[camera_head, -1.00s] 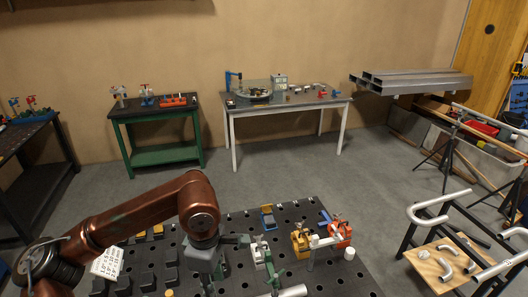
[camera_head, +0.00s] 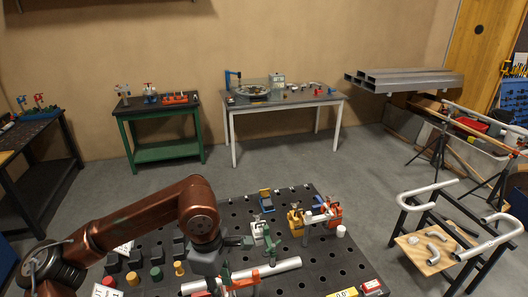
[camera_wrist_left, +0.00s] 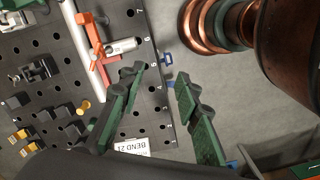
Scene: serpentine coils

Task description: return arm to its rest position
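My left arm (camera_head: 130,222) reaches in from the left, and its gripper (camera_head: 241,244) hangs over the dark perforated bench (camera_head: 340,265). In the left wrist view the two green-padded fingers (camera_wrist_left: 158,76) stand apart with nothing between them. The bench edge and bare floor lie behind them. The left finger overlaps the bench and the right one is over the floor. My right gripper cannot be made out in either view.
A pale tube (camera_head: 265,272) lies across the bench front. Yellow (camera_head: 295,219) and orange (camera_head: 333,213) clamps stand right of the gripper. A rack with bent tubes (camera_head: 430,190) stands at the right. Green (camera_head: 160,152) and white (camera_head: 285,103) tables are behind; floor between is clear.

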